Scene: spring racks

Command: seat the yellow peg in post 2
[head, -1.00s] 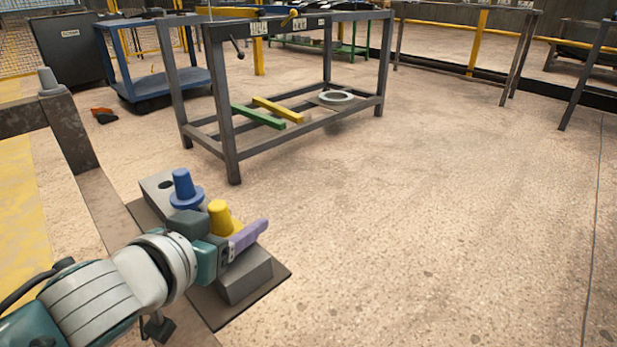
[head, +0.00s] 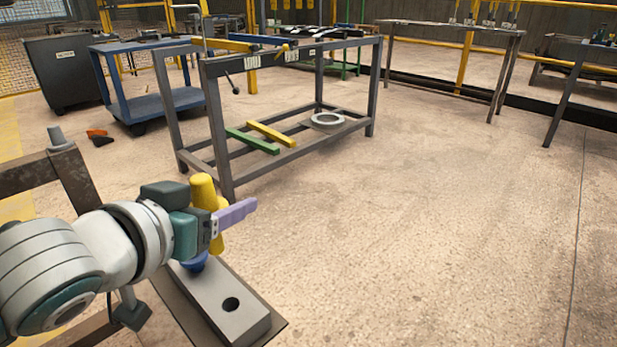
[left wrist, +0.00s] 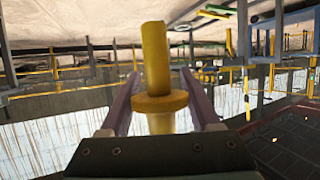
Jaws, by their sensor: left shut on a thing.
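My left gripper (head: 228,214) is shut on the yellow peg (head: 204,191), with a purple finger showing on the near side. The peg is held upright, slightly tilted, above the grey block (head: 238,325). In the left wrist view the peg (left wrist: 155,60) with its round collar (left wrist: 160,102) stands between both purple fingers. The block has an open round hole (head: 231,304) near its front end. A blue peg (head: 196,262) is mostly hidden behind my gripper, at the block's far part. I cannot tell which spot is post 2. My right gripper is out of view.
A dark metal frame with a small grey post (head: 56,136) stands at the left. A grey bench (head: 292,55) with green and yellow bars and a ring on its lower shelf stands ahead. A blue cart (head: 150,104) is behind. Floor to the right is clear.

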